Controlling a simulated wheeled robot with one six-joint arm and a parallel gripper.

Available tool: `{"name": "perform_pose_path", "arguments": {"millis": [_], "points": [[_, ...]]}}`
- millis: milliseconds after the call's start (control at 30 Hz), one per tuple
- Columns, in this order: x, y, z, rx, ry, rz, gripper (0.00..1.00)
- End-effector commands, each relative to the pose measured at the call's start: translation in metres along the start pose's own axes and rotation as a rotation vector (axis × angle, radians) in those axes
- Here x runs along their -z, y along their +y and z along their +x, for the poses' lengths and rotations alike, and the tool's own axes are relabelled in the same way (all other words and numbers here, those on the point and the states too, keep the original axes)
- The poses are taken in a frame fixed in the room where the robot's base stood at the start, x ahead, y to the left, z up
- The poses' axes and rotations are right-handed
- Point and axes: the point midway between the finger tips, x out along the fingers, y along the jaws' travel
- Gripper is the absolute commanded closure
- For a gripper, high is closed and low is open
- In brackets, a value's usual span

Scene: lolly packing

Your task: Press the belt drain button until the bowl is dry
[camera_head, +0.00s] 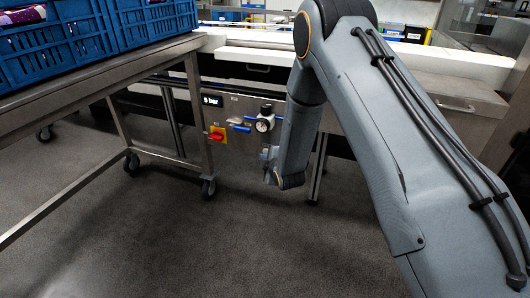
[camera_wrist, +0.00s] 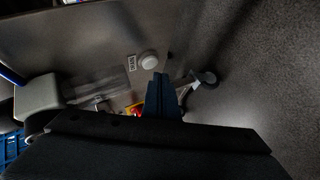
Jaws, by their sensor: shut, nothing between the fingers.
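A white round button (camera_wrist: 149,60) sits beside a small printed label on the panel in the wrist view. The clear bowl (camera_wrist: 99,86) lies left of the fingers there, below a grey housing (camera_wrist: 38,97). In the head view the bowl (camera_head: 269,153) hangs under the round gauge (camera_head: 265,124), beside my arm. Whether it holds water cannot be told.
A red and yellow switch (camera_head: 216,134), a blue lever (camera_head: 239,126) and a pressure display (camera_head: 212,100) sit on the panel. A wheeled metal table (camera_head: 100,76) with blue crates (camera_head: 88,38) stands at the left. The floor in front is clear.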

Motion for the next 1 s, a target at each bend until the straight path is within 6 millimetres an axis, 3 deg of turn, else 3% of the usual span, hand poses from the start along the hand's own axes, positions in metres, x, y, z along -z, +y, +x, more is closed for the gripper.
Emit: {"name": "perform_pose_path", "arguments": {"millis": [367, 1000], "points": [[0.002, -0.002, -0.003, 0.001, 0.000, 0.000, 1.00], [0.026, -0.026, -0.035, 0.000, 0.000, 0.001, 1.00]]}}
